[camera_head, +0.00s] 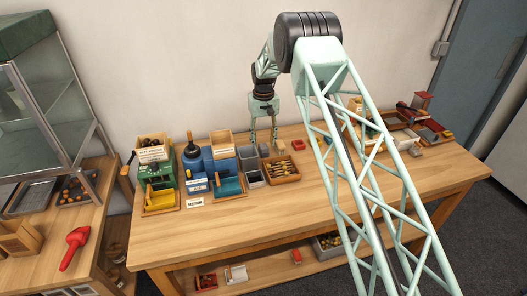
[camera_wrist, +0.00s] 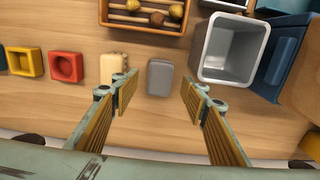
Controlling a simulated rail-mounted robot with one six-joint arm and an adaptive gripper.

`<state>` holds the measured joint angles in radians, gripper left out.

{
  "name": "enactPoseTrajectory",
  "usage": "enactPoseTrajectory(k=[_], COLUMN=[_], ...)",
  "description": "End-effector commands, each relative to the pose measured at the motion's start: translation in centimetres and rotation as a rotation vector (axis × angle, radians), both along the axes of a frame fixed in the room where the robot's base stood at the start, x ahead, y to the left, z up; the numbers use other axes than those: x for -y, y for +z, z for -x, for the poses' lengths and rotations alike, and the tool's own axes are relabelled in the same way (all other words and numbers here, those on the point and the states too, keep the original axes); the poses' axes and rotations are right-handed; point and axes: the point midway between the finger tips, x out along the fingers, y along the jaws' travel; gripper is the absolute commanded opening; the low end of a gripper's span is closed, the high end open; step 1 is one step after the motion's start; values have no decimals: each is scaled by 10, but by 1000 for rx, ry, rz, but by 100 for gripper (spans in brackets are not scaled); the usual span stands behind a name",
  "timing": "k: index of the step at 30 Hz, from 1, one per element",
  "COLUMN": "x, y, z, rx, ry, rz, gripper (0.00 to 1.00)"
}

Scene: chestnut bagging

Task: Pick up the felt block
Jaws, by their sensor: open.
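The felt block appears to be the small grey rounded block (camera_wrist: 160,77) lying flat on the table in the wrist view. My gripper (camera_wrist: 157,92) is open and empty above the table. The grey block lies between the lines of its two fingers, just past the fingertips, and neither finger visibly touches it. A cream block (camera_wrist: 113,66) lies just left of it, close to the left fingertip. In the head view my gripper (camera_head: 263,142) points down near the back of the table, and the grey block is too small there to make out surely.
In the wrist view a grey open bin (camera_wrist: 232,48) stands close right of the fingers. A wooden tray of chestnuts (camera_wrist: 145,32) lies beyond the blocks. Red (camera_wrist: 66,67) and yellow (camera_wrist: 20,61) pieces lie left. The front of the wooden table (camera_head: 310,215) is clear.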

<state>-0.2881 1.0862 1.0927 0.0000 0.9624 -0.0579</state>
Motion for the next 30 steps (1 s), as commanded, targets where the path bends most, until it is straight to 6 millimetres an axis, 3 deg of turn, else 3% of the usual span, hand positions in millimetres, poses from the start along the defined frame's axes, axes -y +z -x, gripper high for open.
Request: enactPoseTrajectory(k=[12, 30], x=[0, 0], y=[-40, -43], z=[-1, -1], rx=[-2, 0], ry=[0, 0], rz=[1, 0], gripper=[41, 41])
